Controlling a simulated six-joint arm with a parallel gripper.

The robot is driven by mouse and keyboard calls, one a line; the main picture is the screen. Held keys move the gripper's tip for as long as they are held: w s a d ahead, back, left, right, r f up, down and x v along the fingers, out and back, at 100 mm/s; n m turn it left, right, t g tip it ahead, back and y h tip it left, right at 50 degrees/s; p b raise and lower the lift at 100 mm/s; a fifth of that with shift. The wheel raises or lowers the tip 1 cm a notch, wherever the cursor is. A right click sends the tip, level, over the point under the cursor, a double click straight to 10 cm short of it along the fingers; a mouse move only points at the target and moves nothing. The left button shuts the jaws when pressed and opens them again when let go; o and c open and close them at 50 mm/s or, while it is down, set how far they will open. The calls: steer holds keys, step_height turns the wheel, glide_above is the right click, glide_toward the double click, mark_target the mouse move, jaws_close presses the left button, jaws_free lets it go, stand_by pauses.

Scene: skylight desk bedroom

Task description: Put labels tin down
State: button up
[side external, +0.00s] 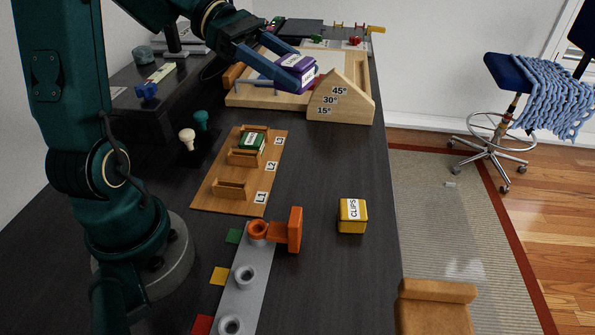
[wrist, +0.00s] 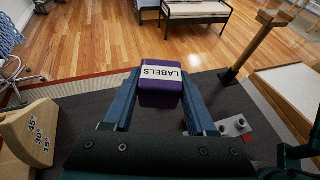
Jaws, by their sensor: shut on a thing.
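The labels tin (side external: 296,70) is a purple box with a white label, held between the blue fingers of my gripper (side external: 290,67). In the wrist view the tin (wrist: 161,88) sits between both fingertips, its LABELS text upside down. My gripper (wrist: 162,95) is shut on its sides. In the side view the tin appears over the wooden tray (side external: 240,100), just behind the wedge block. The gap beneath the tin is hard to judge.
A wooden wedge block (side external: 340,103) marked 45°, 30° and 15° stands close to the tin. A slotted board (side external: 207,196) marked L1 to L3 holds a green tin (side external: 252,140). A yellow CLIPS tin (side external: 352,215) stands alone. Dark desk (side external: 345,165) is clear between them.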

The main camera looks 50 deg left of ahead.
steer(key=d+m+g, duration=0.1)
steer(key=m+g, duration=0.1)
steer(key=d+m+g+h, duration=0.1)
steer(key=d+m+g, duration=0.1)
steer(key=d+f+m+g, duration=0.1)
steer(key=d+m+g, duration=0.1)
steer(key=g, duration=0.1)
steer(key=shift+w+f+h, duration=0.1)
steer(key=shift+w+h, duration=0.2)
steer(key=shift+w, duration=0.1)
steer(key=m+g+y, duration=0.9)
steer(key=m+g, duration=0.2)
steer(key=m, duration=0.2)
glide_above(336, 297)
step_height(336, 297, down, 13)
steer(key=shift+f, duration=3.2)
steer(key=shift+f, duration=0.8)
steer(key=o, duration=1.5)
steer(key=shift+c, duration=0.2)
steer(key=shift+r, duration=0.1)
